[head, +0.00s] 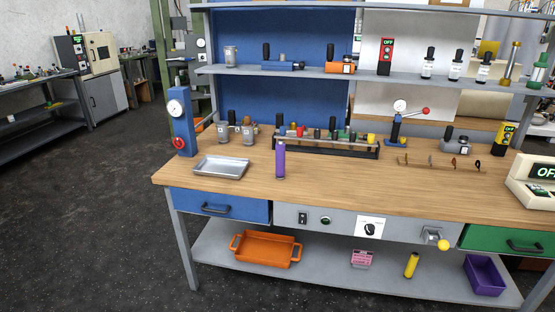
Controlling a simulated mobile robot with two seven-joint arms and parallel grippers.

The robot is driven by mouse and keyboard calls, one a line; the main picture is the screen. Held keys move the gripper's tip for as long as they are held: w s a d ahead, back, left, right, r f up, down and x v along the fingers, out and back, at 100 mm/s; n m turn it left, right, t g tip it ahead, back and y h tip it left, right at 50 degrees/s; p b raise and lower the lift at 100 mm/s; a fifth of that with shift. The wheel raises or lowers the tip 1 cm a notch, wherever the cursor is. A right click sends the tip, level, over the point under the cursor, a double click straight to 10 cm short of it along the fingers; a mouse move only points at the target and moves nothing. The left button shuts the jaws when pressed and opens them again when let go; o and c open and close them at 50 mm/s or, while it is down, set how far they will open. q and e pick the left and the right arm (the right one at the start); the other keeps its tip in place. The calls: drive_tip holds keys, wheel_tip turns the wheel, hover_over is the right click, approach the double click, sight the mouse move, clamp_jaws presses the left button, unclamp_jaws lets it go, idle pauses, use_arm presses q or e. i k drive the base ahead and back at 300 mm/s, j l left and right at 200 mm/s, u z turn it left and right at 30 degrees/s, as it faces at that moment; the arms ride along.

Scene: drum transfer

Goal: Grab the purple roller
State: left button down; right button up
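Neither of my grippers is in the head view.
A rack with several small bottles and handles (326,142) stands behind the roller. A blue gauge press (181,118) is at the bench's left end. An orange tray (265,249) and a purple bin (485,275) sit on the lower shelf. Dark floor is clear at left.

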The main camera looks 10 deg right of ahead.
sight(280, 146)
drive_tip(key=i+z, duration=0.15)
drive_tip(key=z, duration=0.7)
drive_tip(key=i+j+z, duration=0.6)
drive_tip(key=j+z, duration=0.2)
